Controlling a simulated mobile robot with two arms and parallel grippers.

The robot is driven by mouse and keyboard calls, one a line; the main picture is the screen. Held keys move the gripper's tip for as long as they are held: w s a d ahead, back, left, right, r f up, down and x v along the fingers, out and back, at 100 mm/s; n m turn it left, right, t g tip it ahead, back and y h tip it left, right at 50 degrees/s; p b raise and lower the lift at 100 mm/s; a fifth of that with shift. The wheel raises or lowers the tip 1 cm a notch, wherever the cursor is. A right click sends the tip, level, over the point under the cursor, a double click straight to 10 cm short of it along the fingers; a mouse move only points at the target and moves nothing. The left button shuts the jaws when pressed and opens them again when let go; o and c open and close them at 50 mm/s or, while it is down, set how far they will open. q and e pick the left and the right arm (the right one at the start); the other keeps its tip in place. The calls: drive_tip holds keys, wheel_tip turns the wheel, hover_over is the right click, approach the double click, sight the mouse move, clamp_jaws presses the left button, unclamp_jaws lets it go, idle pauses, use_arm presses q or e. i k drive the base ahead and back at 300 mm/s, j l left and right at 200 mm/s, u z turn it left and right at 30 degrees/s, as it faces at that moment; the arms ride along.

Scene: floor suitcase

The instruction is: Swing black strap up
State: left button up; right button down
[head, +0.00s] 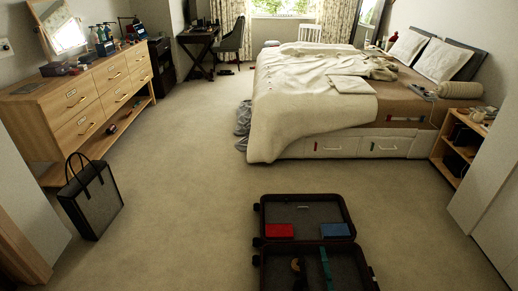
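An open dark suitcase (300,197) lies on the carpet at the bottom centre of the head view, cut off by the lower edge. Its far half holds a red flat item (279,230) and a blue flat item (336,230). In its near half are a teal strip (326,266) and a small dark item (297,267). I cannot clearly pick out a black strap inside the suitcase. A black tote bag (92,203) stands on the floor at left, its thin black handles (70,164) upright. Neither of my grippers is in view.
A wooden dresser (92,97) stands along the left wall. A bed (318,115) with drawers fills the back right, with a wooden nightstand (460,143) beside it. The carpet (190,180) is clear between the tote bag, bed and suitcase.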

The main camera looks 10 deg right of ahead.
sight(301, 260)
drive_tip(key=k+z, duration=0.1)
drive_tip(key=z, duration=0.8)
